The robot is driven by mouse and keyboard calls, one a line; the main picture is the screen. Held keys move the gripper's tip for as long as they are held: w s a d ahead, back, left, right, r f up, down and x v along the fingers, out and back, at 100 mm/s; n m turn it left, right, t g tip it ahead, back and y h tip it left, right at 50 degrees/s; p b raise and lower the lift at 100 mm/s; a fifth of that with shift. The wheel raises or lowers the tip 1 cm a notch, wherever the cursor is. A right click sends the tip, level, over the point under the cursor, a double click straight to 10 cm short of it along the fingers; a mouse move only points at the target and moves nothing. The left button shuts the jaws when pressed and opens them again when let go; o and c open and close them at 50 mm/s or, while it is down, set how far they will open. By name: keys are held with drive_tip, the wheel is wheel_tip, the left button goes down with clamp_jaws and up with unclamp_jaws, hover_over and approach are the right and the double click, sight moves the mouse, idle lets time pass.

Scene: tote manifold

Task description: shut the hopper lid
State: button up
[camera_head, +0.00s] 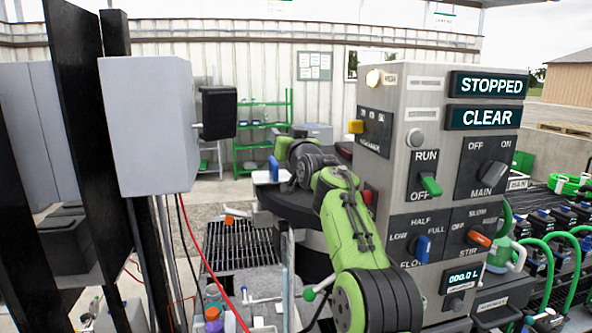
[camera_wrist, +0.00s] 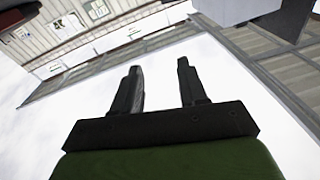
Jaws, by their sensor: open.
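I cannot make out the hopper lid for sure in either view. A dark, wide, round-edged body (camera_head: 279,211), perhaps part of the hopper, stands left of the control panel in the head view. My green and black arm covers much of it, so I cannot tell how any lid there stands. My gripper (camera_wrist: 159,66) shows in the wrist view with its two dark fingers apart and nothing between them. Behind the fingers are bright sky and tilted wall edges. In the head view the fingers are not clear to see.
The grey control panel (camera_head: 437,142) stands close to my arm's right, its displays reading STOPPED and CLEAR. A grey box (camera_head: 150,125) and black posts (camera_head: 78,120) fill the left. A floor grate (camera_head: 232,250) and small bottles (camera_head: 213,315) lie low in front. Green hoses (camera_head: 545,260) run at right.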

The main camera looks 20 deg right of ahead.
drive_tip(key=s+f+b, duration=0.1)
drive_tip(key=s+b, duration=0.3)
drive_tip(key=s, duration=0.4)
drive_tip(key=shift+s+a, duration=0.35)
drive_tip(key=shift+s, duration=0.05)
drive_tip(key=shift+a, duration=0.1)
